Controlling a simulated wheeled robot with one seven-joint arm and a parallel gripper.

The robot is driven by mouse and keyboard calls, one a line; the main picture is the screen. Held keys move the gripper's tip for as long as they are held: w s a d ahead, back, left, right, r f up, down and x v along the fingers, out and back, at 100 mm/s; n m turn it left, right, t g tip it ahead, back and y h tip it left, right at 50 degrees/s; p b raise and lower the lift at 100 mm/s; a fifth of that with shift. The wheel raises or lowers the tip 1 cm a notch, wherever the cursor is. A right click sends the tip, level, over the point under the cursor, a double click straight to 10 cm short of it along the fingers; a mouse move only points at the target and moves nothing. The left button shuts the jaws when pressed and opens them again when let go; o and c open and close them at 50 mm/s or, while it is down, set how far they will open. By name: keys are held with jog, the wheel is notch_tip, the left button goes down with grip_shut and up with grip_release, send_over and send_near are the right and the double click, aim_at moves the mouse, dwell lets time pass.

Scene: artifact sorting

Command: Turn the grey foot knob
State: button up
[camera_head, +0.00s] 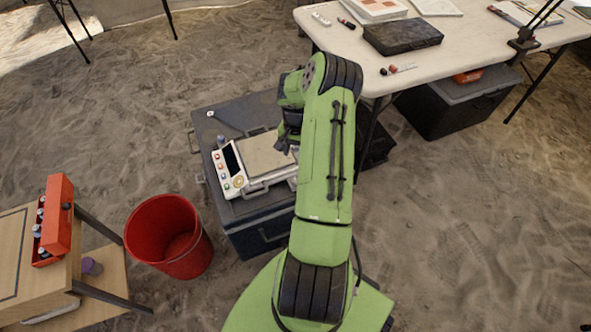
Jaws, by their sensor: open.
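A white scale-like instrument (229,168) with a dark display, coloured buttons and a flat tan plate (266,154) lies on the dark crate (255,228). I cannot clearly pick out a grey foot knob; the instrument's far and right edges are partly hidden by my arm. My gripper (286,143) is over the right part of the plate, pointing down, small and dark in the picture. It appears empty. Whether it touches the instrument cannot be told.
A red bucket (168,238) stands left of the crate. A wooden stand (30,250) with a red box (58,212) is at far left. A white table (470,45) with a dark case (403,36) is at upper right. Sandy floor lies open at lower right.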

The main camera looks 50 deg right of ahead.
aim_at(295, 180)
notch_tip(295, 180, down, 16)
jog(key=b, duration=0.5)
jog(key=shift+c, duration=0.5)
jog(key=shift+r, duration=0.1)
grip_shut()
